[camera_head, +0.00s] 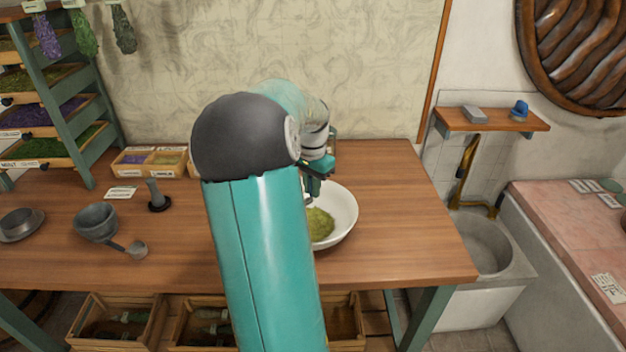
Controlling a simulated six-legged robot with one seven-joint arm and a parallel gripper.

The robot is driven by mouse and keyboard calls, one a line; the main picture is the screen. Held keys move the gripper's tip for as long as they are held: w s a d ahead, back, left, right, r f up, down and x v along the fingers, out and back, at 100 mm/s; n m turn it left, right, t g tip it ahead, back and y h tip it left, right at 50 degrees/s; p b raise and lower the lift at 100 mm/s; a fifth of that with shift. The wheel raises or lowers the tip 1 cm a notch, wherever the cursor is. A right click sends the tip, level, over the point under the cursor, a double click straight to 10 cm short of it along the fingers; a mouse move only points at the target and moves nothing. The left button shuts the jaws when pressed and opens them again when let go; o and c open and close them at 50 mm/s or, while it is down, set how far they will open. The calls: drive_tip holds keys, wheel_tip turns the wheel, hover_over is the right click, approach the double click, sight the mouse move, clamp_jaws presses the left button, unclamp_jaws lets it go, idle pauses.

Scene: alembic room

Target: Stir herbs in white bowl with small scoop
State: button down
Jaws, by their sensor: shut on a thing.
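The white bowl (345,222) stands on the wooden table, partly hidden behind my arm. Green-yellow ground herbs (320,224) lie in it, heaped toward the left of what shows. My gripper (313,190) is over the left part of the bowl, pointing down, its fingers shut. A thin dark piece at the fingers seems to be the small scoop; most of it is hidden, and I cannot tell whether its tip touches the herbs.
Small herb boxes (150,162) stand behind. The table right of the bowl is clear.

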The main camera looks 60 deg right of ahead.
sight(312, 202)
drive_tip(key=shift+f, duration=3.9)
drive_tip(key=shift+s, duration=0.1)
